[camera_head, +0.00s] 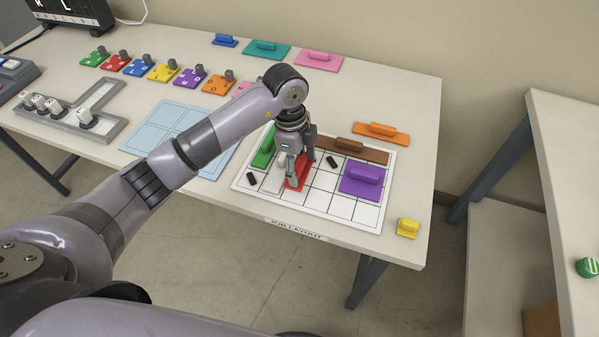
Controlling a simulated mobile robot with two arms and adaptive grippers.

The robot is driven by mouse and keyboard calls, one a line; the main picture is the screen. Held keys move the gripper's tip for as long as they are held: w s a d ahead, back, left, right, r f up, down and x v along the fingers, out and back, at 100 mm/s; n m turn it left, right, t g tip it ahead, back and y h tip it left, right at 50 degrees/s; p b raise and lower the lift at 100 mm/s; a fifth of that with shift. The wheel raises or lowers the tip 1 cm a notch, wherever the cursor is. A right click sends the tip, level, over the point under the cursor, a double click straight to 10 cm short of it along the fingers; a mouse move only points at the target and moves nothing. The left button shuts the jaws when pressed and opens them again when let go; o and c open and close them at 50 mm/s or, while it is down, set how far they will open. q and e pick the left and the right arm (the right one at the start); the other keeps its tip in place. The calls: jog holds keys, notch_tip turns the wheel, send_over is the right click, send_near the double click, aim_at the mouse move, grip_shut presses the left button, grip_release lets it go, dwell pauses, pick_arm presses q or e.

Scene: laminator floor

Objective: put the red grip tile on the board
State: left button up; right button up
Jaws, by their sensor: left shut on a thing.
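The red grip tile (294,182) is at the white gridded board (312,201), in its front middle part. My left gripper (297,172) points down and is shut on this tile, hiding part of it. I cannot tell whether the tile rests on the board or is just above it. On the board are a green tile (264,150) at the left, a brown tile (365,153) along the back and a purple tile (362,184) at the right. My right gripper is out of view.
An orange tile (381,132) lies behind the board and a yellow one (407,229) at its right. Blue, teal (266,50) and pink tiles lie at the back. A pale blue grid sheet (155,128), a grey tray (104,94) and several lettered tiles are left. The table's front edge is close.

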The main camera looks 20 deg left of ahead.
aim_at(299, 174)
pick_arm(q)
notch_tip(299, 174, down, 4)
jog(key=shift+s+r, duration=0.1)
jog(key=shift+r, duration=0.1)
jog(key=shift+f, duration=0.15)
jog(key=shift+f, duration=0.1)
jog(key=o, duration=1.6)
jog(key=shift+c, duration=0.2)
jog(key=shift+r, duration=0.25)
notch_tip(299, 174, up, 12)
jog(key=a+b, duration=0.1)
jog(key=shift+a+f, duration=0.15)
jog(key=shift+a, duration=0.05)
